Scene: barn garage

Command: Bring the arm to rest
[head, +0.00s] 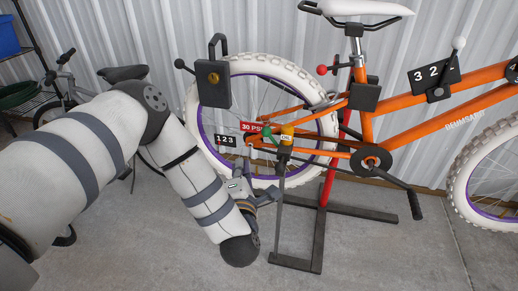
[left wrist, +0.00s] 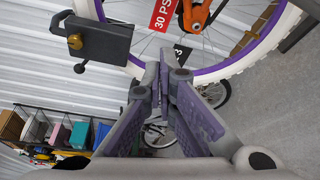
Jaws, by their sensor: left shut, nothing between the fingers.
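My left arm comes in from the left in the head view and bends down in front of the bike's rear wheel. My left gripper (head: 262,192) is low, in front of the lower part of the white-tyred wheel (head: 208,140) and left of the stand's post. In the left wrist view the purple-grey fingers of my left gripper (left wrist: 173,72) meet at their tips, with nothing between them. The wheel's white tyre and purple rim (left wrist: 240,62) show beyond the fingertips. My right gripper is in neither view.
The orange bike (head: 410,107) stands on a dark repair stand (head: 318,238). A black box with a shackle (head: 213,84) is beside the rear wheel. A red "30 PSI" label (head: 256,127) hangs near the axle. A smaller bike (head: 68,88) is behind my arm. The front floor is clear.

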